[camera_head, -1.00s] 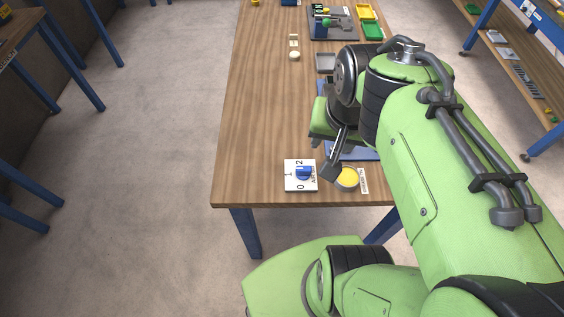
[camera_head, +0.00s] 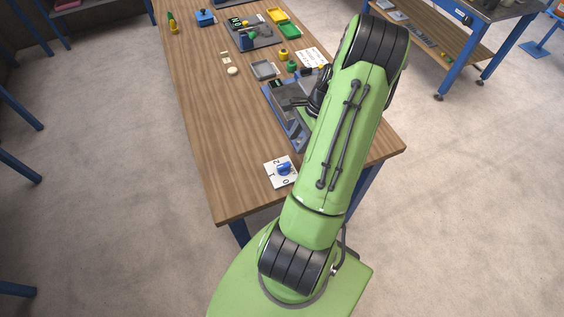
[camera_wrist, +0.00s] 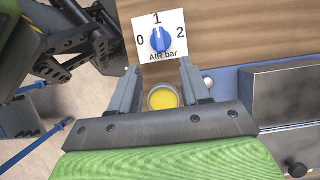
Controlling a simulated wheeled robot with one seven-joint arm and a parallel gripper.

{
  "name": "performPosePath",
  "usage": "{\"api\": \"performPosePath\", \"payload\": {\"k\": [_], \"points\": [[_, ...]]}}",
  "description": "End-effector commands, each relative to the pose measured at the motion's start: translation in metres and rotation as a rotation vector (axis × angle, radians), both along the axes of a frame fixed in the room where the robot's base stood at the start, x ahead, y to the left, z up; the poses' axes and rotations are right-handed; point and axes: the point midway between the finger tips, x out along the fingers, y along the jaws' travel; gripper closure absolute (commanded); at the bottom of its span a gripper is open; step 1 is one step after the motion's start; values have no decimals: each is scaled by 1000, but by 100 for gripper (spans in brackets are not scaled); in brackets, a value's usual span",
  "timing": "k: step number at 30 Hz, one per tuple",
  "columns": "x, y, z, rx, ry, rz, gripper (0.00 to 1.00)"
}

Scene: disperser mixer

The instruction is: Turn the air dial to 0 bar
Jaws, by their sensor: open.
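The air dial is a blue knob (camera_wrist: 160,39) on a white plate (camera_wrist: 142,53) marked 0, 1, 2 and "AIR bar". In the wrist view the knob's ridge appears to point up at 1. In the head view the blue knob (camera_head: 284,169) sits near the table's front edge. My gripper (camera_wrist: 158,68) is open, its two fingers apart, with the plate just beyond the fingertips. Nothing is held. In the head view my arm hides most of the gripper.
A round yellow-topped cup (camera_wrist: 162,97) shows between the fingers, below the dial. A blue-based device (camera_head: 292,125) stands behind the dial. The wooden table (camera_head: 200,120) is clear to the left. A white round piece (camera_head: 232,71) and trays lie farther back.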

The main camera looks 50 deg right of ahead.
Motion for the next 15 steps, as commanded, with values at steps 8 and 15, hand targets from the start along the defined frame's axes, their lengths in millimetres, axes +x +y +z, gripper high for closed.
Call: {"api": "performPosePath", "payload": {"k": [8, 15], "points": [[14, 25, -66, 5, 1, 5, 53], [21, 36, -99, 0, 1, 4, 53]]}}
